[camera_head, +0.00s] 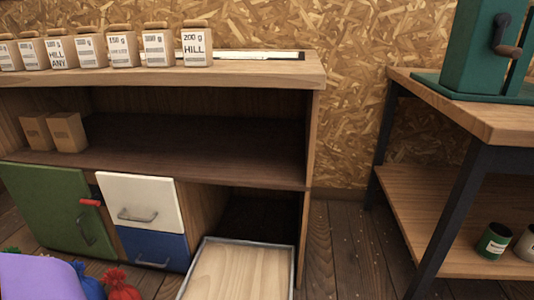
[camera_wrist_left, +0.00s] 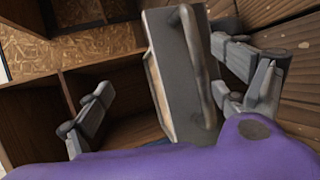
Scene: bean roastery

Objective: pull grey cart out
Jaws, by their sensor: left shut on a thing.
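The grey cart (camera_head: 290,262) is a low box with a grey rim and a pale wooden inside. In the head view it stands at the bottom, partly out of the dark bay at the right of the cabinet; its front is cut off by the frame. In the left wrist view the cart (camera_wrist_left: 174,75) shows its grey face and a long grey handle (camera_wrist_left: 199,70). My left gripper (camera_wrist_left: 170,115) has a finger on each side of the cart's end and is shut on it; the exact contact is hard to see. My right gripper is in neither view.
The wooden cabinet (camera_head: 150,75) has a green door (camera_head: 45,205), a white drawer (camera_head: 140,200) and a blue drawer (camera_head: 150,249) left of the cart. Small bags, red (camera_head: 121,285) and blue, lie at the lower left. A workbench (camera_head: 455,105) stands right, with bare floor (camera_head: 340,235) between.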

